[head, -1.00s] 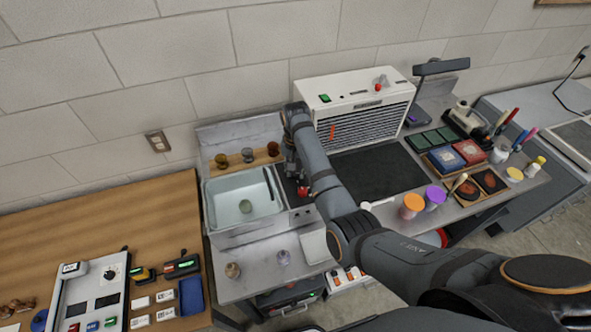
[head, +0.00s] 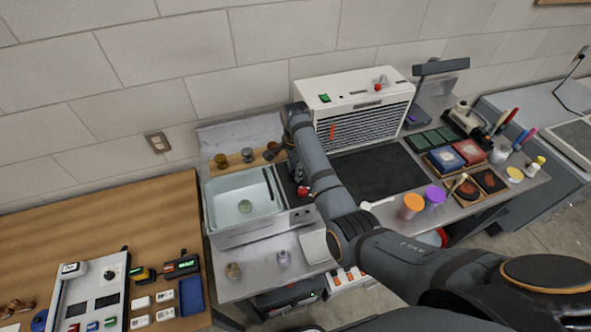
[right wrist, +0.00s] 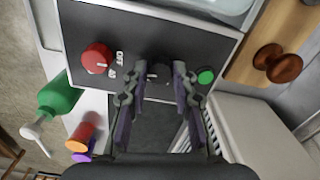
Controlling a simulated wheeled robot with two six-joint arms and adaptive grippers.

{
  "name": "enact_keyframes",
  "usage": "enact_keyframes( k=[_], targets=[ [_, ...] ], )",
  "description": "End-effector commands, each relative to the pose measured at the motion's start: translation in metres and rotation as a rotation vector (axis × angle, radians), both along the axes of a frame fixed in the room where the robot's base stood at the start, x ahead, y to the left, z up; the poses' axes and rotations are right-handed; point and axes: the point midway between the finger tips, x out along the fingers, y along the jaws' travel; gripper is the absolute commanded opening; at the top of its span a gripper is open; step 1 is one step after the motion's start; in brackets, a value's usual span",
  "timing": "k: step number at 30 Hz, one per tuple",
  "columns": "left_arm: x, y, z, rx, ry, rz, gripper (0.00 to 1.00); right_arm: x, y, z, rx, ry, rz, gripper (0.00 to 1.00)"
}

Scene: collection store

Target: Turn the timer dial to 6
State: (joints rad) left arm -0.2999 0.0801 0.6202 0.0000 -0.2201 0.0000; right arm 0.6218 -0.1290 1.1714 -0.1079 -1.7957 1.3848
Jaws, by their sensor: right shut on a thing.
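A dark control panel (right wrist: 200,28) beside the sink carries a red knob (right wrist: 97,57) with white markings, a dark dial (right wrist: 158,71) and a green button (right wrist: 206,75). My right gripper (right wrist: 156,76) is over the panel, its two fingers closed on the sides of the dark dial. The fingers hide most of the dial, and I cannot read its pointer or scale. In the head view, my right gripper (head: 291,172) points down at the panel, largely hidden by its own arm; the red knob (head: 303,191) shows near it. My left gripper is not in view.
The sink (head: 225,205) lies left of the panel. A white louvred unit (head: 350,95) stands behind and to the right. Small brown pots (head: 247,155) stand on a wooden ledge behind the sink. Orange (head: 412,203) and purple (head: 435,194) lidded jars stand to the right.

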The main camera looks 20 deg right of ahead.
Motion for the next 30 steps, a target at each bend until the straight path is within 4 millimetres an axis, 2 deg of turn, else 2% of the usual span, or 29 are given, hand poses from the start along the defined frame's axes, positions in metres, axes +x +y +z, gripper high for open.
enact_keyframes(
  k=[12,29,30],
  targets=[
    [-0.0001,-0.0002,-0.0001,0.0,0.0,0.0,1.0,-0.0008,0.0007,-0.001,0.001,0.003,-0.178,0.0],
    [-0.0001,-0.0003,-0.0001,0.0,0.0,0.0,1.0,-0.0007,0.0009,-0.0009,0.002,0.002,-0.203,0.0],
    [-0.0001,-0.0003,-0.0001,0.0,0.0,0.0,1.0,-0.0008,0.0008,-0.001,0.002,0.002,-0.203,0.32]
  ],
)
